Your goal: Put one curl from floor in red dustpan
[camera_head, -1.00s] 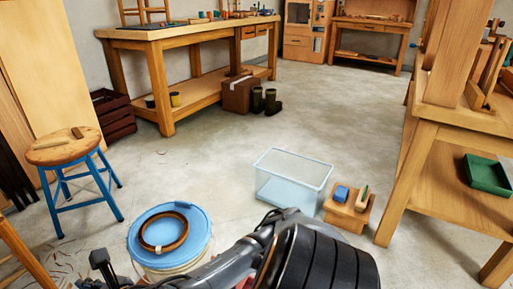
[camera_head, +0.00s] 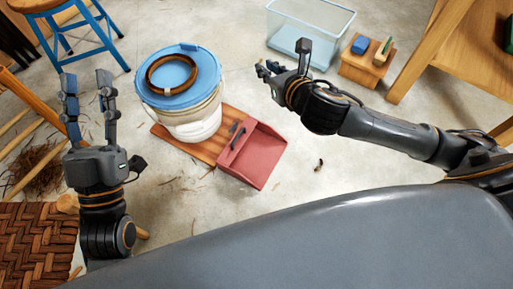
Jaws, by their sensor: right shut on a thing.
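The red dustpan (camera_head: 256,155) lies on the floor, partly on a brown board (camera_head: 188,143), with its handle toward the bucket. Its visible tray looks empty. A dark curl (camera_head: 319,165) lies on the floor to its right. Several thin pale curls (camera_head: 172,181) are scattered in front of the board and the pan. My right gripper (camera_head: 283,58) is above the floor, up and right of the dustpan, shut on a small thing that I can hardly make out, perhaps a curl. My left gripper (camera_head: 87,88) is open and empty, left of the bucket, fingers pointing away.
A white bucket (camera_head: 195,115) with a blue lid and a brown ring (camera_head: 173,73) stands behind the dustpan. A clear bin (camera_head: 325,25), a small wooden stand (camera_head: 362,68) and a blue-legged stool (camera_head: 70,30) are further back. A woven seat (camera_head: 35,235) is at lower left.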

